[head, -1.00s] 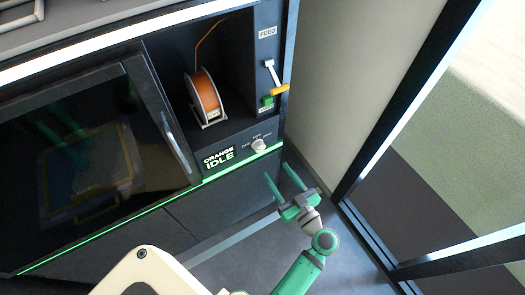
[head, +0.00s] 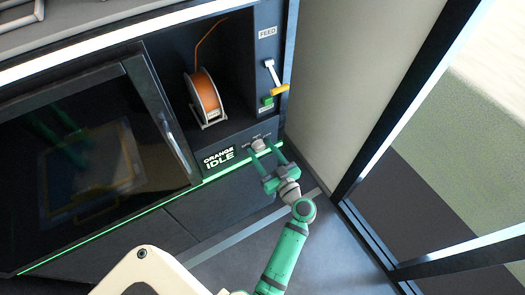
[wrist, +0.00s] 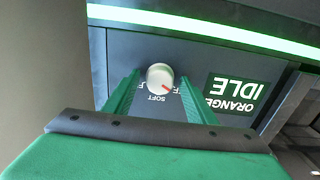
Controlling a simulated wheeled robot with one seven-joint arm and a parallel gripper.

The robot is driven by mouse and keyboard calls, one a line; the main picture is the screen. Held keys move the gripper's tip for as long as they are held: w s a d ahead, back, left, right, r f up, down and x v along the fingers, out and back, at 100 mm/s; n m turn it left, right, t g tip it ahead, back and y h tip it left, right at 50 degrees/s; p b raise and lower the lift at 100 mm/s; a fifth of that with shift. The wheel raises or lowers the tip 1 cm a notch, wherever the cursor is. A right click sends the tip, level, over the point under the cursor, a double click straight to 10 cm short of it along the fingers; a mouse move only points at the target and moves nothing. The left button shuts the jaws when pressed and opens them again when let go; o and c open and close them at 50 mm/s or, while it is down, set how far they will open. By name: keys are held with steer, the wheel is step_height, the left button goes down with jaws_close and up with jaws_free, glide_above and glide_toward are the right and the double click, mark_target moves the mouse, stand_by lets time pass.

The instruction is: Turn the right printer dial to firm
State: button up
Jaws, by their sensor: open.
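The right printer dial (head: 258,145) is a small pale round knob on the dark front panel (head: 225,138) of the orange printer, right of the "ORANGE IDLE" display (head: 219,157). In the wrist view the dial (wrist: 160,77) has a red mark at its lower right edge. The word SOFT (wrist: 157,98) shows below it; the other labels are partly hidden by my fingers. My gripper (head: 261,151) is open, its two green fingers reaching to the panel. In the wrist view the fingers stand on either side of the dial; I cannot tell whether they touch it.
An orange filament spool (head: 203,97) sits in the bay above. A feed lever (head: 273,75) and a green button (head: 268,101) are on the column above the dial. A glowing green strip (head: 110,226) edges the printer. A pale wall (head: 350,80) stands close on the right.

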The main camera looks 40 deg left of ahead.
steer(key=shift+c, duration=0.2)
steer(key=c, duration=1)
steer(key=m, duration=0.5)
steer(key=shift+m, duration=0.3)
steer(key=m, duration=1.1)
steer(key=shift+m, duration=0.4)
steer(key=m, duration=0.6)
steer(key=shift+m, duration=0.3)
